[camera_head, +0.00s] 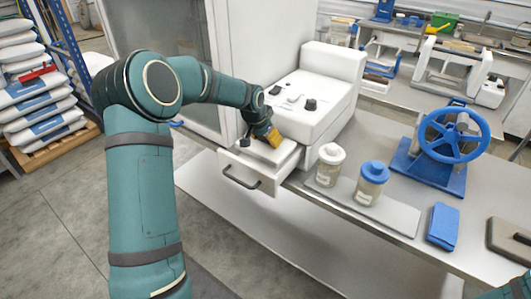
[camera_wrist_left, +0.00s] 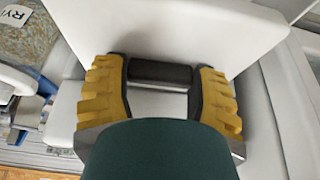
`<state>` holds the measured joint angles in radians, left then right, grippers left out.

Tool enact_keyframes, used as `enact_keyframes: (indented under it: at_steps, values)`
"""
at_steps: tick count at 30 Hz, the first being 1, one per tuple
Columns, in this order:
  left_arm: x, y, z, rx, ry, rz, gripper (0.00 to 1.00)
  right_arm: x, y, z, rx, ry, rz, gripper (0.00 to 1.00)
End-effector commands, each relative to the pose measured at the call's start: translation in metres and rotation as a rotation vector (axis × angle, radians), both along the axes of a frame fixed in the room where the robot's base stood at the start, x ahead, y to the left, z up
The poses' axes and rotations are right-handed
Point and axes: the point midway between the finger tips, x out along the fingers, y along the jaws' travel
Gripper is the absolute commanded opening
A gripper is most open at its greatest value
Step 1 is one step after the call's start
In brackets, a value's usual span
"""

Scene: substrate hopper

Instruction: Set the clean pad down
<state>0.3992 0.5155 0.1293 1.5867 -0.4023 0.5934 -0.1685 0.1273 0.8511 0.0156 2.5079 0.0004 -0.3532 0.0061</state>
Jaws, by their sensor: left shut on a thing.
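My left gripper (camera_head: 272,137) is over the white drawer (camera_head: 250,170) at the front of the white machine. In the left wrist view, its yellow fingers (camera_wrist_left: 160,90) are shut on a dark bar-like handle (camera_wrist_left: 160,73) on a flat white pad (camera_wrist_left: 185,45). In the head view the white pad (camera_head: 284,155) shows as a pale slab under the gripper, at the drawer's top. I cannot tell whether it touches the drawer. My right gripper is out of view; only a bit of teal arm shows at the lower right.
The white machine (camera_head: 312,107) stands behind the gripper. A white-lidded jar (camera_head: 330,165) and a blue-lidded jar (camera_head: 371,183) stand to the right on a pale tray (camera_head: 400,217). Farther right are a blue handwheel device (camera_head: 430,170), a blue folded item (camera_head: 443,227) and a brown plate (camera_head: 512,240).

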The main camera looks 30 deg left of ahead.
Motion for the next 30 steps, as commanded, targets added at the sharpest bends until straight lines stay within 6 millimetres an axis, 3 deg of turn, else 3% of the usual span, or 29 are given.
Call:
enact_keyframes:
  at_steps: [7, 15, 27, 28, 30]
  values:
    - [0.0, 0.0, -0.016, 0.0, 0.001, 0.001, 0.24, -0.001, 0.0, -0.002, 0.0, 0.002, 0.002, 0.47]
    - [0.0, 0.0, -0.053, 0.0, 0.001, 0.001, 0.24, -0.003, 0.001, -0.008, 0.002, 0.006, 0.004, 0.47]
    - [0.0, 0.0, -0.057, 0.0, -0.001, 0.001, 0.24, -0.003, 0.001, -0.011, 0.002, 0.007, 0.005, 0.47]
    - [0.0, 0.0, -0.057, 0.001, 0.0, 0.001, 0.74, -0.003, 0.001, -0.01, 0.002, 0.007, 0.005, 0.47]
    - [0.0, 0.0, -0.056, 0.001, 0.0, 0.001, 0.92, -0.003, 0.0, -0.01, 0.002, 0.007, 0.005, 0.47]
